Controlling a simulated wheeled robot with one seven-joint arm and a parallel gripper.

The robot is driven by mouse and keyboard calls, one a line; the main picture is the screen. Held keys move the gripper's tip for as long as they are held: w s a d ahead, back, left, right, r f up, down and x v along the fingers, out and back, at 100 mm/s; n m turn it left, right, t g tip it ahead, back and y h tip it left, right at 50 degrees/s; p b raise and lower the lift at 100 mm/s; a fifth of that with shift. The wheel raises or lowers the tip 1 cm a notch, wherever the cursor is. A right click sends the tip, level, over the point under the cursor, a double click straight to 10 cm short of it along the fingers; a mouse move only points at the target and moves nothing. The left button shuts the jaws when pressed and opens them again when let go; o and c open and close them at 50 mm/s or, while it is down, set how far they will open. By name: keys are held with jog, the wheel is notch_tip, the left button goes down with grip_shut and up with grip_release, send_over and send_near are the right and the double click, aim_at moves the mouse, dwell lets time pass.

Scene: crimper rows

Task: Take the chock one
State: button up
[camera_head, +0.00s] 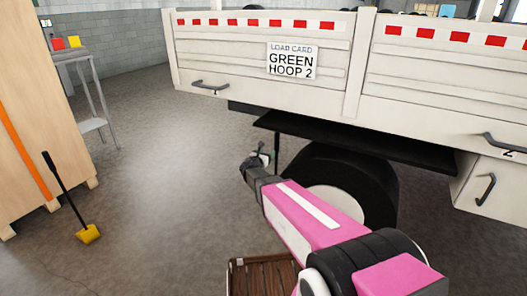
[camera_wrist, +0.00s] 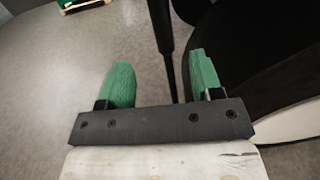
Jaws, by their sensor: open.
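A yellow wedge with a long black handle (camera_head: 87,233), which looks like the chock, stands on the floor at the left. Its handle tilts toward the wooden crate, and I cannot tell whether they touch. My gripper (camera_head: 262,158) is well to the right of it, low beside the truck's wheel. In the wrist view my gripper (camera_wrist: 161,78) has its green fingers wide apart, with nothing held between them. The chock is not seen in the wrist view.
The white truck (camera_head: 362,60) has a load card (camera_head: 292,62) reading "GREEN HOOP 2". Its wheel (camera_head: 372,180) and a thin dark post (camera_head: 277,142) are close to my gripper. A wooden crate (camera_head: 55,120) and grey stand (camera_head: 90,125) are left. Floor between is clear.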

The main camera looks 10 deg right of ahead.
aim_at(276, 136)
jog(key=shift+x, duration=5.45)
grip_shut()
jog(key=shift+r, duration=2.6)
